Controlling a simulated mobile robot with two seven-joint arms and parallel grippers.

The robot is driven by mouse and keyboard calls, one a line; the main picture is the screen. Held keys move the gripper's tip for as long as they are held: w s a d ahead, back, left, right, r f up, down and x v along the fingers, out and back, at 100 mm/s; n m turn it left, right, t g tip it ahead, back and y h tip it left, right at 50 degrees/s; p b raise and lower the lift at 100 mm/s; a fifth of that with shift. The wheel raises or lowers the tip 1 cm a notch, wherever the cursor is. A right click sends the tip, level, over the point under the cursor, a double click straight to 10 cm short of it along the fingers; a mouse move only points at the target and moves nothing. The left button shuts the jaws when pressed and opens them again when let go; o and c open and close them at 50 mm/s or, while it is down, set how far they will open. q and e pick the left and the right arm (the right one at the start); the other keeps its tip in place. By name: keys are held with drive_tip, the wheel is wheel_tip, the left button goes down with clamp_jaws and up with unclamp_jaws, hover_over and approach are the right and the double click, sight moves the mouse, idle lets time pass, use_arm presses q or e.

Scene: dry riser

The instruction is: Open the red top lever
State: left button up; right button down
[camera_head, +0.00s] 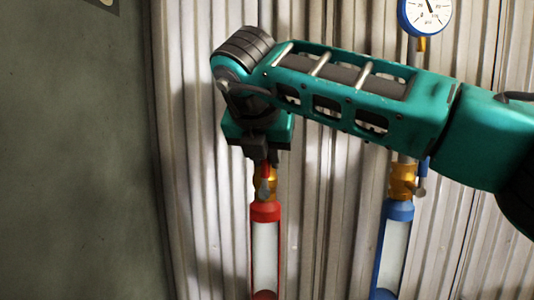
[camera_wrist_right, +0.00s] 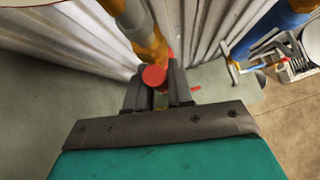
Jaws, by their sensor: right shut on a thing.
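The red top lever (camera_head: 265,170) hangs at the brass valve (camera_head: 265,188) above the red-capped clear cylinder (camera_head: 265,212). My right gripper (camera_head: 264,163) reaches down to it from above and is shut on the lever. In the right wrist view, the round red end of the lever (camera_wrist_right: 154,75) shows between the fingers of my right gripper (camera_wrist_right: 158,88), in front of the brass fitting (camera_wrist_right: 149,45). My gripper and forearm hide the pipe above the valve in the head view. My left gripper is not in view.
A blue-capped cylinder (camera_head: 396,212) with its own brass valve (camera_head: 403,180) stands to the right. A blue-rimmed gauge (camera_head: 428,12) is at the top right. A corrugated wall (camera_head: 335,230) lies close behind, and a plain grey-green wall (camera_head: 75,150) is at the left.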

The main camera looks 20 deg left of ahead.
drive_tip(key=c, duration=1.1)
unclamp_jaws()
drive_tip(key=shift+s+r, duration=0.35)
drive_tip(key=shift+r, duration=0.05)
drive_tip(key=b+v, duration=0.1)
drive_tip(key=v, duration=1.1)
drive_tip(key=shift+b, duration=0.3)
drive_tip(key=shift+w+d, duration=0.1)
drive_tip(key=shift+d, duration=0.05)
